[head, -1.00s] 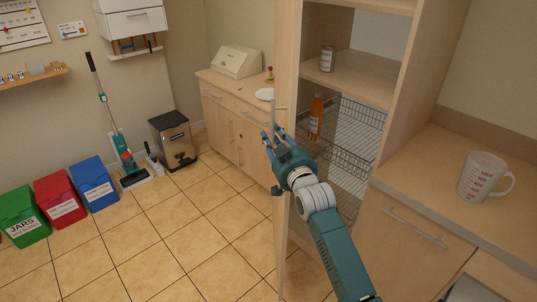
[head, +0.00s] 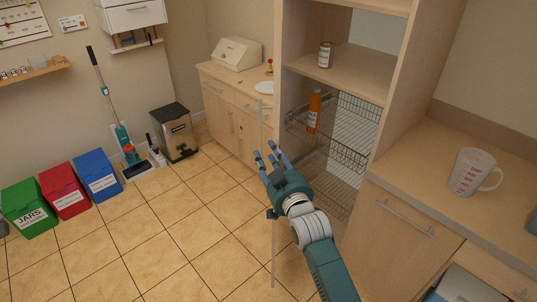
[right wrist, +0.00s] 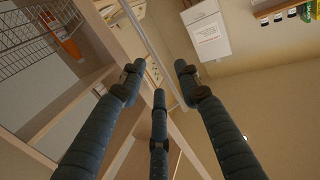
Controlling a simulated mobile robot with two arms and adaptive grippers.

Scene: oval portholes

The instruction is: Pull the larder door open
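The larder (head: 391,95) stands open to view, showing a shelf and wire baskets. A long thin pale vertical bar (head: 274,250), apparently the door's handle, stands at its left side. The door panel looks nearly edge-on there; its face is hidden from the head view. My right gripper (head: 265,158) is at the bar, fingers spread. In the right wrist view the bar (right wrist: 150,40) passes between the spread fingers of the gripper (right wrist: 160,85), which are not closed on it; contact is unclear. My left gripper is out of view.
An orange bottle (head: 314,112) stands in the upper basket and a can (head: 325,55) on the shelf. A counter with a measuring jug (head: 474,172) is at right. Bins (head: 64,190) and a low cabinet (head: 232,125) stand back left. The tiled floor (head: 170,245) before them is clear.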

